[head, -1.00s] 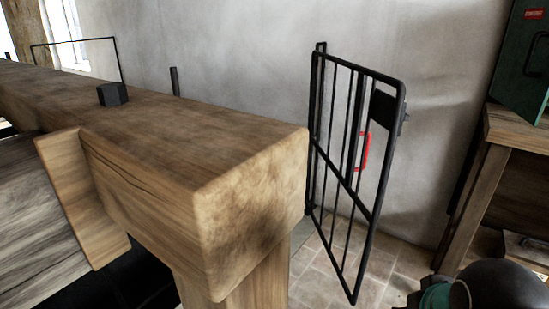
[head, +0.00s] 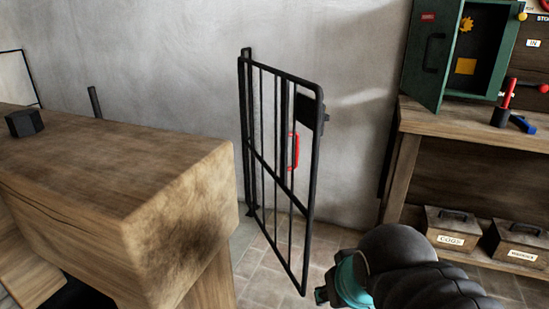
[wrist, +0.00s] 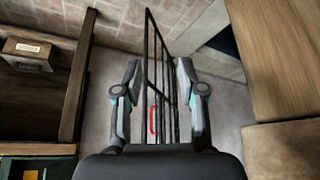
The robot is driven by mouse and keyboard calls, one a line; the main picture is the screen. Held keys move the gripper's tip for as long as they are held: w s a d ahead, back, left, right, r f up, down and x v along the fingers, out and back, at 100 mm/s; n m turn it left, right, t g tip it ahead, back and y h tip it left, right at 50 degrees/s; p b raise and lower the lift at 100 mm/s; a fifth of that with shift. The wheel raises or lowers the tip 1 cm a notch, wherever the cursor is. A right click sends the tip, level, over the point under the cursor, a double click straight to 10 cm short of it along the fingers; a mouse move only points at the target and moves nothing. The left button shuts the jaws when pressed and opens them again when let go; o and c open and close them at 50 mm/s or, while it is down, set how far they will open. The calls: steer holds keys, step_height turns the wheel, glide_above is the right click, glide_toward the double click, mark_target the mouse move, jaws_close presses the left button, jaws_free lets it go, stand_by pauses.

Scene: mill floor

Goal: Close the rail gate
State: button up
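The rail gate (head: 282,165) is a black barred metal frame with a diagonal brace. It stands swung open, hung on a post (head: 247,130) at its left side. A black latch box (head: 310,113) is at its upper free edge, and a red handle (head: 294,151) is on it. In the wrist view my gripper (wrist: 159,68) is open, and the gate (wrist: 147,60) and red handle (wrist: 153,119) appear between its fingers. I cannot tell how far off they are; no contact is visible. In the head view my arm shows at the lower right, short of the gate.
A thick wooden beam (head: 110,165) with a black bolt head fills the left. A wooden bench (head: 398,140) stands right, with a green cabinet (head: 427,60) on top and labelled boxes (head: 452,228) below. Tiled floor around the gate is clear.

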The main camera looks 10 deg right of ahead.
steer(key=c, duration=0.4)
steer(key=shift+d+f, duration=0.15)
steer(key=shift+d, duration=0.1)
jaws_close()
steer(key=w+d+f+m+g+y+b, duration=0.35)
steer(key=w+d+f+m+b, duration=0.4)
steer(key=w+d, duration=0.65)
steer(key=w+d+r+m+t+y, duration=0.1)
steer(key=w+d+m+t+y, duration=0.45)
steer(key=w, duration=0.95)
steer(key=w+d+r+n+t+y, duration=0.1)
steer(key=w+r+n+t+y, duration=0.1)
steer(key=r, duration=0.5)
steer(key=w+d+r+n+t+y, duration=0.2)
steer(key=r+n+y, duration=0.1)
steer(key=r, duration=0.4)
steer(key=w+a, duration=0.5)
steer(key=a, duration=0.7)
steer(key=shift+w, duration=0.3)
